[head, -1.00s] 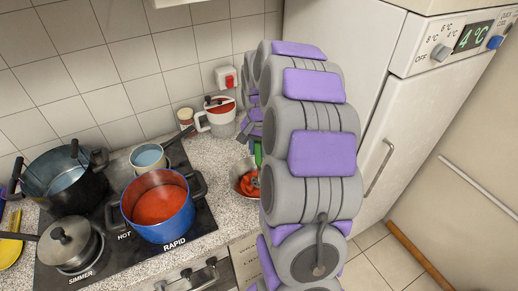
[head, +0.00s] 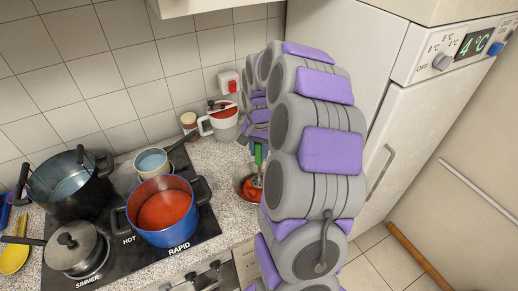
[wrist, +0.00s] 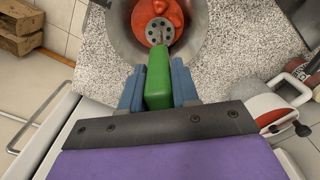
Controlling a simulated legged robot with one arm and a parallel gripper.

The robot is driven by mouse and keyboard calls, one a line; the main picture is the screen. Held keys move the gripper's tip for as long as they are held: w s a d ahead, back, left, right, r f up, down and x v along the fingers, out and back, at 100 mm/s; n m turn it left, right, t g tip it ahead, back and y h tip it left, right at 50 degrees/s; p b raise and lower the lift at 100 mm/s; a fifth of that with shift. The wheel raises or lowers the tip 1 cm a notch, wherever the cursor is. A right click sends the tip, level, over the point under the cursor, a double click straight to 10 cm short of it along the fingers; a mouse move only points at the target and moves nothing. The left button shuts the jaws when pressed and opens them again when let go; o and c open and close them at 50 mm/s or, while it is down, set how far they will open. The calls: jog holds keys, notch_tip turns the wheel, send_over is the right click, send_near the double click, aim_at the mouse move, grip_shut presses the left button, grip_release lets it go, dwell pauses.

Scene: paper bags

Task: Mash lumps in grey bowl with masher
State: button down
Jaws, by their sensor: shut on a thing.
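The grey bowl (wrist: 124,46) stands on the counter and holds red lumps (wrist: 150,15); it also shows in the head view (head: 240,178), partly hidden behind my arm. My gripper (wrist: 158,88) is shut on the green handle (wrist: 158,78) of the masher, with a blue finger on each side. The masher's round, holed metal head (wrist: 160,31) is over the red lumps inside the bowl. I cannot tell how firmly it presses on them. In the head view the green handle (head: 258,154) shows beside my arm, above the bowl.
A blue pot (head: 180,230) of red sauce, a dark pot (head: 70,200), a lidded pan (head: 72,246) and a small saucepan (head: 150,161) stand on the hob. The fridge (head: 345,75) is at the right.

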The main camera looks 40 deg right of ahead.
aim_at(259, 159)
jog(key=shift+a+f+b, duration=0.1)
jog(key=shift+f+b, duration=0.5)
jog(key=shift+f, duration=1.55)
dwell(0.7)
jog(key=shift+r, duration=0.1)
jog(key=shift+r+p, duration=0.3)
jog(key=shift+r, duration=1.05)
